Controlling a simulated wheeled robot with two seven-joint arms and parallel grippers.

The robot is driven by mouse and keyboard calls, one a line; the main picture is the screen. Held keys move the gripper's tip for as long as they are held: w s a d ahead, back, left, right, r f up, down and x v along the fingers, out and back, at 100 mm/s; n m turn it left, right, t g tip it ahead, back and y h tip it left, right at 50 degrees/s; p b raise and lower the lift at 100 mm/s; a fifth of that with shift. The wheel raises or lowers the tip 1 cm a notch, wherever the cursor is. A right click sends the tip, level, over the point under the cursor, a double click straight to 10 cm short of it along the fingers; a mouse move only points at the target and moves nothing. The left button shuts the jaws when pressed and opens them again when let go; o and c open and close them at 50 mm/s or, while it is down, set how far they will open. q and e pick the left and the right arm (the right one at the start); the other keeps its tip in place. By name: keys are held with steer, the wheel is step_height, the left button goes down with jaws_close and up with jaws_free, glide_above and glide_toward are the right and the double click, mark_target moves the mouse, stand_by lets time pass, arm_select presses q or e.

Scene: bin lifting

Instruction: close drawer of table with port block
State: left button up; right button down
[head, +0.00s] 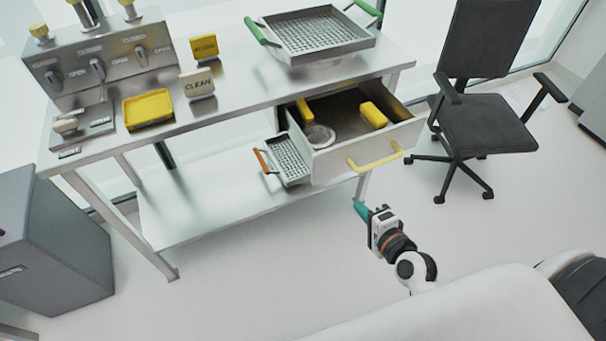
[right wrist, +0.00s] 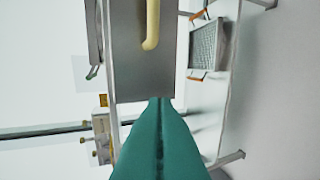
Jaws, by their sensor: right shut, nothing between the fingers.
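The steel table (head: 235,104) has a port block (head: 100,58) with several levers at its back left. Its drawer (head: 330,163) stands open at the right, pulled out toward me, with a pale yellow handle (head: 375,159) on its front. Yellow items and a round clear dish (head: 320,135) lie in it. My right gripper (head: 358,206), with teal fingers, is shut and empty, in front of and below the drawer. In the right wrist view the shut fingertips (right wrist: 160,100) appear at the edge of the drawer front (right wrist: 135,75); contact cannot be told. My left gripper is not in view.
A perforated tray (head: 315,35) with green handles is on the tabletop. A smaller orange-handled basket (head: 287,160) is beside the drawer, on the lower level. A black office chair (head: 485,120) stands right of the table. A grey cabinet (head: 60,245) is at left. The floor before the table is clear.

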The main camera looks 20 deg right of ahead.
steer(key=p, duration=0.2)
glide_toward(328, 168)
steer(key=x, duration=0.6)
steer(key=shift+w+f, duration=0.1)
steer(key=shift+w, duration=0.25)
